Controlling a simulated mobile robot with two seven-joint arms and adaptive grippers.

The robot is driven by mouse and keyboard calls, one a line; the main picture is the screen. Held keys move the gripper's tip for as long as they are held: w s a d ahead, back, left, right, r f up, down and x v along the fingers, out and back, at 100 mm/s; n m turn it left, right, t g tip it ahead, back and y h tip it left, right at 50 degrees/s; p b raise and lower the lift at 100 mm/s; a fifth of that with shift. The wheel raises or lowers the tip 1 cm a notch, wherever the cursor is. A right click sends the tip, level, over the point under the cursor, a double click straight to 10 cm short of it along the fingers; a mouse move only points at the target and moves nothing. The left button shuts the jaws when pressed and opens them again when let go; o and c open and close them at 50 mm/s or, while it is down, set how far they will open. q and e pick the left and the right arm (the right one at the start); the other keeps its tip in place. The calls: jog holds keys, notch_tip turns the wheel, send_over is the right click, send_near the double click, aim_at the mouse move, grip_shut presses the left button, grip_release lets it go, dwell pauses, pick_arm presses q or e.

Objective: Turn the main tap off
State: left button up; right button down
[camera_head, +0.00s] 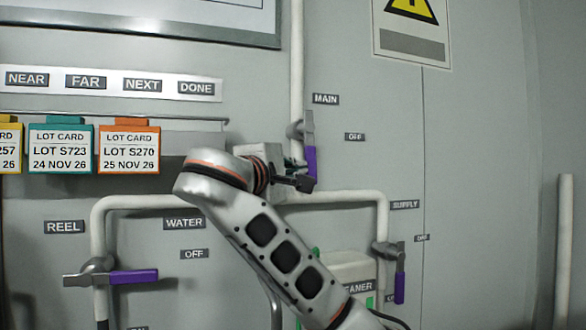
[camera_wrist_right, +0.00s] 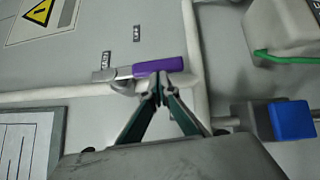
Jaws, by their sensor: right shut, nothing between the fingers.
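The main tap has a grey lever with a purple grip (camera_head: 310,166), under the MAIN label (camera_head: 325,99). Its lever hangs almost straight down, along the vertical pipe. An OFF label (camera_head: 355,137) is to the right of the lever. My right gripper (camera_head: 304,182) is at the lower part of the purple grip, its fingers shut and empty. In the right wrist view the closed fingertips (camera_wrist_right: 161,84) are right beside the purple grip (camera_wrist_right: 158,66); I cannot tell whether they touch it. My left gripper is not in view.
A second tap with a purple grip (camera_head: 134,277) points sideways by the REEL and WATER labels. A SUPPLY tap with a purple grip (camera_head: 400,288) hangs down at right. Lot cards (camera_head: 129,146) hang on a rail at left. A horizontal pipe (camera_head: 345,196) runs below the main tap.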

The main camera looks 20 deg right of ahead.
aim_at(316, 172)
jog(key=d+n+t, duration=0.1)
jog(key=d+f+n+t+h+b, duration=0.1)
jog(key=shift+w+d+n, duration=0.1)
jog(key=shift+d+n, duration=0.2)
jog(key=shift+d, duration=0.1)
jog(key=shift+d+r+n+t, duration=0.1)
jog(key=shift+d+n+t, duration=0.65)
jog(key=shift+n, duration=0.15)
jog(key=d+r+n+t+y+p, duration=0.2)
jog(key=n+t+y, duration=0.3)
jog(key=n, duration=0.4)
jog(key=d+r+n+t+y+p, duration=0.2)
jog(key=d+r+n+t+y, duration=0.1)
jog(key=n+y, duration=0.4)
jog(key=d+n+t, duration=0.1)
jog(key=d+n, duration=0.1)
jog(key=n, duration=0.1)
jog(key=shift+d+r+t, duration=0.3)
jog(key=shift+t, duration=0.05)
jog(key=shift+w+d+r, duration=0.1)
jog(key=shift+r, duration=0.05)
